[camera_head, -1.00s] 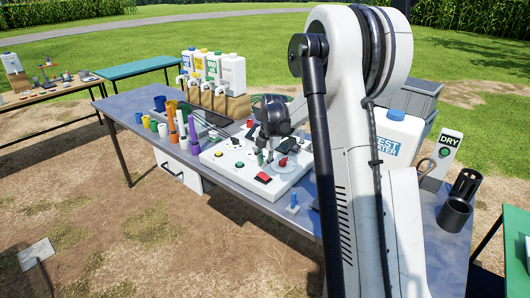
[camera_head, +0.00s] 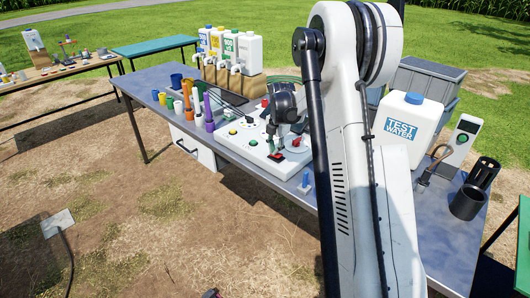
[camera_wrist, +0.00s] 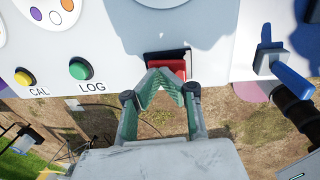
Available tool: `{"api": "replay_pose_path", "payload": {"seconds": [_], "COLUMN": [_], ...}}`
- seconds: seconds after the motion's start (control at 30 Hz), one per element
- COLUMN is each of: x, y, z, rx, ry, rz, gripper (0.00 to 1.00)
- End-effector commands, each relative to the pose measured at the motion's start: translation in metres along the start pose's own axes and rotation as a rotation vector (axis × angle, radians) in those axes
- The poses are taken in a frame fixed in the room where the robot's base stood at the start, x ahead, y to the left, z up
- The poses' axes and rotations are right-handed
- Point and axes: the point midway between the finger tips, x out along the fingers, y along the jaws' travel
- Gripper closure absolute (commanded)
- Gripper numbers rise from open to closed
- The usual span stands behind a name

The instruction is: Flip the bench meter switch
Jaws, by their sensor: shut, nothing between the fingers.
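The bench meter is a white panel (camera_head: 255,156) on the table, and it fills the top of the wrist view (camera_wrist: 115,40). A red rocker switch (camera_head: 277,157) sits in a dark recess at its near edge; it also shows in the wrist view (camera_wrist: 169,66). My gripper (camera_head: 270,147) is shut and empty. In the wrist view its fingertips (camera_wrist: 163,78) meet in a point over the lower part of the red switch. The fingers hide part of the switch, and I cannot tell whether they touch it or which way it is tipped.
A yellow CAL button (camera_wrist: 25,77) and green LOG button (camera_wrist: 81,69) lie left of the switch. A blue-handled lever (camera_wrist: 293,80) stands to its right. Coloured tubes (camera_head: 188,100) stand left of the panel. A test water jug (camera_head: 405,130) stands right on the table (camera_head: 425,240).

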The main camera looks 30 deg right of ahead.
Motion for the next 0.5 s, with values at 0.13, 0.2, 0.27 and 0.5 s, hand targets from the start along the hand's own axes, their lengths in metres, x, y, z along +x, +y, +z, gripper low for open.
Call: {"api": "replay_pose_path", "payload": {"seconds": [0.13, 0.2, 0.27, 0.5], "x": [0.0009, 0.0007, 0.0005, -0.0014], "y": [0.0013, 0.0011, 0.0004, -0.0080], "z": [-0.0038, -0.0038, -0.0037, -0.0035], "rx": [-0.004, -0.004, -0.004, -0.003], "ry": [0.002, 0.002, 0.002, 0.002], "rz": [0.004, 0.005, 0.005, 0.004], "gripper": [1.00, 1.00, 1.00, 1.00]}}
